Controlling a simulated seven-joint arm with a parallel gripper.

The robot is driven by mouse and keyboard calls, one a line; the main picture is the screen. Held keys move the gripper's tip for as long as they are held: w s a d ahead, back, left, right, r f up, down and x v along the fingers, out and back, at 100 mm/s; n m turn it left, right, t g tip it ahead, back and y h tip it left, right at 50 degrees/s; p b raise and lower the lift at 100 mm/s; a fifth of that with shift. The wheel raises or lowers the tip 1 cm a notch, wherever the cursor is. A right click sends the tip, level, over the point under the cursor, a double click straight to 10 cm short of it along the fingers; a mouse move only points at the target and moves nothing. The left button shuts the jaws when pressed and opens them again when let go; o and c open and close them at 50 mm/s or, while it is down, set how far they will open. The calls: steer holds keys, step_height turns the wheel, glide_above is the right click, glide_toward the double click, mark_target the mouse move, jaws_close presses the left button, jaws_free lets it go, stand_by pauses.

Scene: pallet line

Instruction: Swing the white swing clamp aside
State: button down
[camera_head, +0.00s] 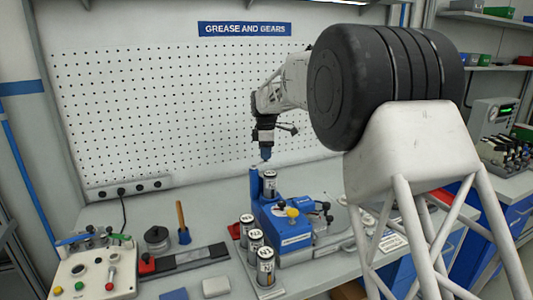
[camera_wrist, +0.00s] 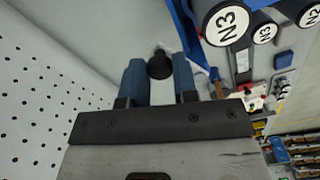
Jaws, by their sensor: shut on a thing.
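My gripper (camera_head: 266,155) points down at the blue fixture (camera_head: 284,240) on the bench, just above the blue upright post (camera_head: 255,183) and a can (camera_head: 269,184). In the wrist view its two blue fingers (camera_wrist: 160,83) stand either side of a pale strip with a dark round knob (camera_wrist: 160,65) at its far end. The gripper is shut on this part, which appears to be the white swing clamp; its full shape and pivot are not clear. In the head view the clamp cannot be made out at the fingertips.
Several cans marked N3 or N2 stand in front of the fixture, including one can (camera_head: 265,266) near the bench's front. A control box (camera_head: 92,272) and a wooden-handled tool (camera_head: 182,222) are at the left. A perforated panel (camera_head: 150,100) rises behind the bench.

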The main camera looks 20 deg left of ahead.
steer(key=shift+a, duration=0.1)
steer(key=c, duration=0.9)
jaws_free()
steer(key=shift+r, duration=0.1)
steer(key=shift+r, duration=3.8)
